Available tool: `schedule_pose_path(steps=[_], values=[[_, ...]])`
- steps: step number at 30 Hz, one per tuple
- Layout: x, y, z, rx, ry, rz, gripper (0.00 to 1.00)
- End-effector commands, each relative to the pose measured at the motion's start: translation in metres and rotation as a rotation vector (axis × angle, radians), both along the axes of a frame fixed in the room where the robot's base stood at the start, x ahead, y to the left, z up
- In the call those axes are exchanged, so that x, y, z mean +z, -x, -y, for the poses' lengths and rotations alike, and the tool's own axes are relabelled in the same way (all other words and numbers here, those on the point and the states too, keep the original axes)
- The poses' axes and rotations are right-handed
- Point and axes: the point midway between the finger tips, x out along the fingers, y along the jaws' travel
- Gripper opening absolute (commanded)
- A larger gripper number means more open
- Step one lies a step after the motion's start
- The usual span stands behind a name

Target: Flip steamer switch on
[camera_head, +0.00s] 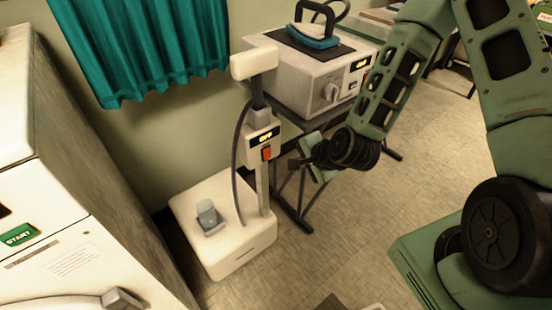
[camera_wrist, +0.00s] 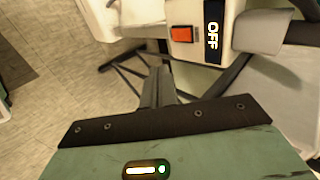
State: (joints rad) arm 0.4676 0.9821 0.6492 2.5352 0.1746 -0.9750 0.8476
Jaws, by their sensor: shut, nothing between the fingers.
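The garment steamer (camera_head: 212,225) has a cream base, an upright pole, a hose and a cream head at the top. Its control box (camera_head: 261,138) has a small dark display and a red switch (camera_head: 267,153) below it. In the wrist view the display (camera_wrist: 213,35) reads OFF, with the orange-red switch (camera_wrist: 181,34) beside it. My gripper (camera_head: 293,163) is to the right of the control box, pointing toward it, at about the height of the switch. Its fingers are shut and empty, and in the wrist view the fingertips (camera_wrist: 158,75) appear just below the switch. Contact cannot be made out.
A table behind the steamer bears a boxy ironing unit (camera_head: 318,88) with a teal iron (camera_head: 313,38) on top. A white machine (camera_head: 65,245) with a green START label stands at the left. A teal curtain (camera_head: 145,45) hangs behind. Tiled floor (camera_head: 345,235) is open at the right.

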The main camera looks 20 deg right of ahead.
Motion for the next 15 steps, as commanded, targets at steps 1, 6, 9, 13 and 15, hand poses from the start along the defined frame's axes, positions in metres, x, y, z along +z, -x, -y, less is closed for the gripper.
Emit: schedule_pose_path(steps=[1,6,9,13,15], values=[[-0.001,0.0,0.0,0.001,0.001,0.0,0.0],[-0.005,-0.003,0.0,0.001,0.001,0.003,0.0],[-0.009,-0.006,0.0,0.0,0.002,0.004,0.0],[-0.013,-0.01,-0.001,0.0,0.001,0.005,0.0],[-0.015,-0.012,-0.001,0.0,0.001,0.005,0.0]])
